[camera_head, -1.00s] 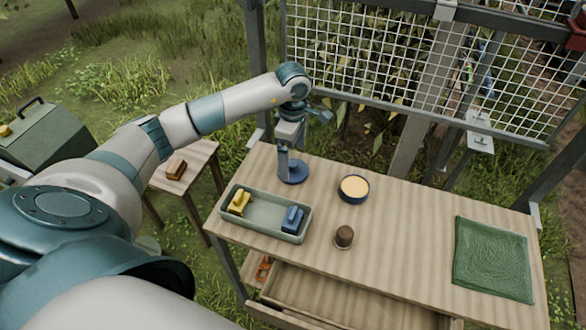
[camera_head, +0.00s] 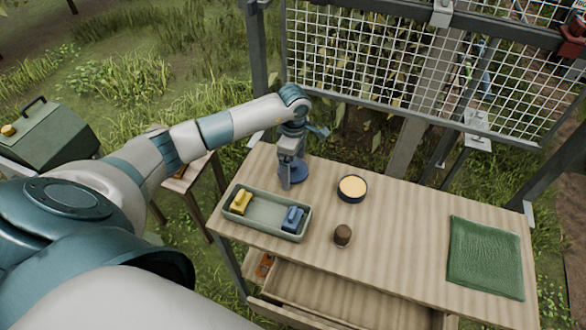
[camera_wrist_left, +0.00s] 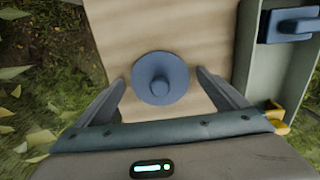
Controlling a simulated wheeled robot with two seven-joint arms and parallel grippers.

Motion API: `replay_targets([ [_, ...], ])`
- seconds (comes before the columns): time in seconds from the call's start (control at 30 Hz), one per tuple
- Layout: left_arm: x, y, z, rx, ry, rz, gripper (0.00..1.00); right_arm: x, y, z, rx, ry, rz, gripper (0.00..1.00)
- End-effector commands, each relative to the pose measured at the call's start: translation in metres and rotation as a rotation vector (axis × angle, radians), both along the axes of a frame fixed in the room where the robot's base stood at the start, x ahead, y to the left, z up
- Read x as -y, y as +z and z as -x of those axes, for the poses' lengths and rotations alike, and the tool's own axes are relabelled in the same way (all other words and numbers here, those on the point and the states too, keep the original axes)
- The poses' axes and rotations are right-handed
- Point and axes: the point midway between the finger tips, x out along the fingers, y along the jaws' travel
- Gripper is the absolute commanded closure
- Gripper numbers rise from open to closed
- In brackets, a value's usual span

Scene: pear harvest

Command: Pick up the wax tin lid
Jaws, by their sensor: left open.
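The wax tin lid (camera_head: 297,174) is a round blue disc with a central knob. It lies flat on the wooden table near its back left edge. My left gripper (camera_head: 287,182) points down over it and hides part of it in the head view. In the left wrist view the lid (camera_wrist_left: 160,88) shows between the two open fingers (camera_wrist_left: 160,80), with nothing held. I cannot tell the exact height of the fingertips above the table. The open wax tin (camera_head: 352,189), dark blue with pale yellow wax, stands to the right of the lid. My right gripper is not in view.
A grey-green tray (camera_head: 262,214) with a yellow and a blue object is in front of the lid. A brown knob-like item (camera_head: 342,235) stands near the front edge, above an open drawer (camera_head: 340,294). A green cloth (camera_head: 486,258) lies at the right. A mesh panel (camera_head: 400,60) rises behind.

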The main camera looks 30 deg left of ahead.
Motion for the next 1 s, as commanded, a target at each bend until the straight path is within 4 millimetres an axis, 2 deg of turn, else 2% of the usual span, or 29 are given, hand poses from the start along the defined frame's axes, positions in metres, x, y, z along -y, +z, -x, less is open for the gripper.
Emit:
replay_targets([
  [0.07,0.0,0.0,0.0,0.0,0.0,0.0,0.07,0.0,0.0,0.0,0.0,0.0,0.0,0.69],
  [0.23,0.0,0.0,0.0,0.0,0.0,0.0,0.47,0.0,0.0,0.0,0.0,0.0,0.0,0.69],
  [0.27,0.0,0.0,0.0,0.0,0.0,0.0,0.49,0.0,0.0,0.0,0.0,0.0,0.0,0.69],
  [0.67,0.0,0.004,-0.001,0.001,-0.001,0.0,0.49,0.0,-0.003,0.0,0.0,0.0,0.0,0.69],
  [0.83,-0.001,0.017,-0.001,0.004,0.0,-0.001,0.49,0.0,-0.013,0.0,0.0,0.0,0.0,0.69],
  [1.0,0.004,0.041,-0.001,0.004,-0.004,0.0,0.49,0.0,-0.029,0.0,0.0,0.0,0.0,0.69],
])
